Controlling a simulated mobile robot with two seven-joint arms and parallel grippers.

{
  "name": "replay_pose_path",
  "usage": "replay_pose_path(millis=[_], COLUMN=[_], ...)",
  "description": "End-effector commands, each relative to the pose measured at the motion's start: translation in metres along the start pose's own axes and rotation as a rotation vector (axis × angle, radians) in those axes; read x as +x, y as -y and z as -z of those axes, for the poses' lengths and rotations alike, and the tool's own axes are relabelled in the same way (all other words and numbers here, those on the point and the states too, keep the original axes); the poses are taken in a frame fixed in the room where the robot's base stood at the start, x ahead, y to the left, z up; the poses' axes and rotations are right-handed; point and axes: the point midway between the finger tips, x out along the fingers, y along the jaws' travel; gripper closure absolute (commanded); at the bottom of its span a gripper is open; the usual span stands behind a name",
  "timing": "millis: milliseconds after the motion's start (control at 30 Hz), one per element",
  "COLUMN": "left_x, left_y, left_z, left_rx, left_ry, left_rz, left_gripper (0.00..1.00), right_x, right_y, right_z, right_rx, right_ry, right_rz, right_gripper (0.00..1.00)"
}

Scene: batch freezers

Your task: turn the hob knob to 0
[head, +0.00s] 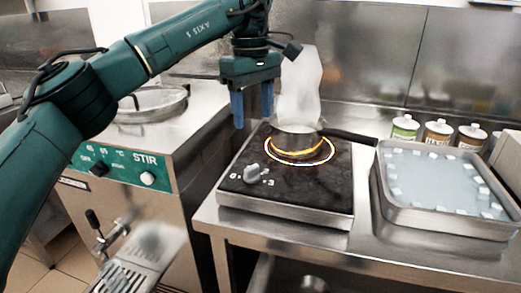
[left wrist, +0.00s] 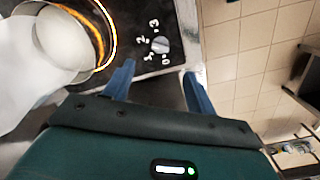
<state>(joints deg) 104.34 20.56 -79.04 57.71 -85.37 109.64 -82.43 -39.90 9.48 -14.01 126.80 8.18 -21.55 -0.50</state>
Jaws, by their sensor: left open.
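The hob knob (head: 252,172) is a grey dial at the front left of the black hob (head: 300,203), with white numbers beside it. It also shows in the left wrist view (left wrist: 160,45), with 0 to 3 around one side; I cannot tell which number it points to. The hob ring glows orange under a small pan (head: 296,131), and whitish steam rises from it. My left gripper (head: 252,112) is open and empty above the hob's back left side. In the left wrist view the knob appears beyond and between its blue fingertips (left wrist: 158,70), apart from them. My right gripper is not in view.
The pan's black handle (head: 350,136) points right toward a metal tray (head: 445,222) of pale blue liquid with whitish cubes. Several labelled bottles (head: 438,131) stand behind the tray. The batch freezer (head: 125,170) with STIR controls stands left. Bare steel counter (head: 375,262) lies in front.

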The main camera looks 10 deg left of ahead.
Motion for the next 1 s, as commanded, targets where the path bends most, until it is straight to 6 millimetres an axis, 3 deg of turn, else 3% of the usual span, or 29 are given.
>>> replay_pose_path(millis=[167, 400, 700, 1000], left_x=[0.005, 0.050, 0.107, 0.128], left_y=[0.004, 0.005, 0.006, 0.006], left_z=[0.006, 0.007, 0.008, 0.008], left_rx=[0.001, 0.002, 0.001, 0.000], left_ry=[-0.031, -0.026, -0.025, -0.026], left_rz=[0.017, 0.018, 0.016, 0.013], left_gripper=[0.44, 0.44, 0.44, 0.44], right_x=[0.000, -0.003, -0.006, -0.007], right_y=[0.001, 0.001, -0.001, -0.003], right_z=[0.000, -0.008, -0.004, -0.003], right_rx=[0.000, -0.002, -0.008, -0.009], right_ry=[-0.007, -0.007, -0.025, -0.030], right_rz=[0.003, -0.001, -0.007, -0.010], right_gripper=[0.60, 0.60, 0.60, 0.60])
